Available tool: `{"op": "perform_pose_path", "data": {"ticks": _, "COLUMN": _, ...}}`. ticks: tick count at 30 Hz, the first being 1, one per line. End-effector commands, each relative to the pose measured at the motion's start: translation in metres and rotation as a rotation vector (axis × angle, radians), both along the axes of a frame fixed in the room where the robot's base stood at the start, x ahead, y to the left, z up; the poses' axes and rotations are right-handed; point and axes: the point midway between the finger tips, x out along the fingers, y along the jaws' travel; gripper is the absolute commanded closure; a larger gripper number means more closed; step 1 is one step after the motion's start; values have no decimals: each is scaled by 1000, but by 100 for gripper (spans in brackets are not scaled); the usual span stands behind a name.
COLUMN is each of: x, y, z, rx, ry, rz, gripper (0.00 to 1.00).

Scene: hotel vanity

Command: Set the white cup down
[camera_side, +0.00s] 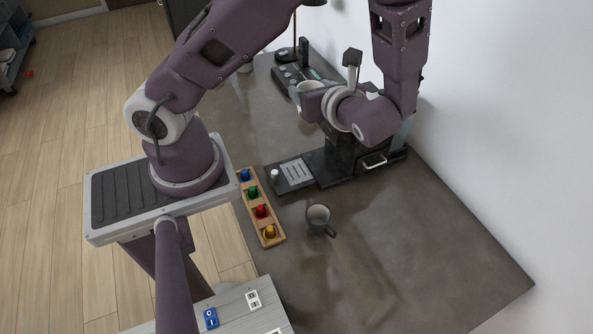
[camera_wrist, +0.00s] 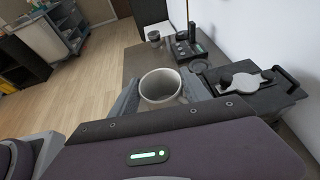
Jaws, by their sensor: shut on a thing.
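The white cup (camera_wrist: 158,90) is held upright between the two grey fingers of my gripper (camera_wrist: 160,83), its open mouth facing the wrist camera. My gripper is shut on it. In the side view the white cup (camera_side: 308,87) shows partly behind my purple wrist, above the vanity top and beside the black machine. The cup's base is hidden, so I cannot tell whether it touches anything.
A black machine (camera_side: 370,160) with a drip tray (camera_side: 294,173) stands below my wrist. A grey mug (camera_side: 318,217) and a wooden rack of coloured pieces (camera_side: 262,212) sit in front. A black device (camera_side: 296,76) stands behind. The vanity's right front (camera_side: 450,270) is clear.

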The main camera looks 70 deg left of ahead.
Motion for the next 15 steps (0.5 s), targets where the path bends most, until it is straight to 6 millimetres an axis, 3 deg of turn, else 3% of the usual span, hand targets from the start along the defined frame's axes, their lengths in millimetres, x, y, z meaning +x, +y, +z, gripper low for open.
{"op": "perform_pose_path", "data": {"ticks": 5, "x": -23, "y": 24, "z": 1, "rx": 0, "ry": -2, "rz": 93, "gripper": 90}}
{"op": "perform_pose_path", "data": {"ticks": 15, "x": -23, "y": 24, "z": -63, "rx": 5, "ry": 4, "rz": 90, "gripper": 90}}
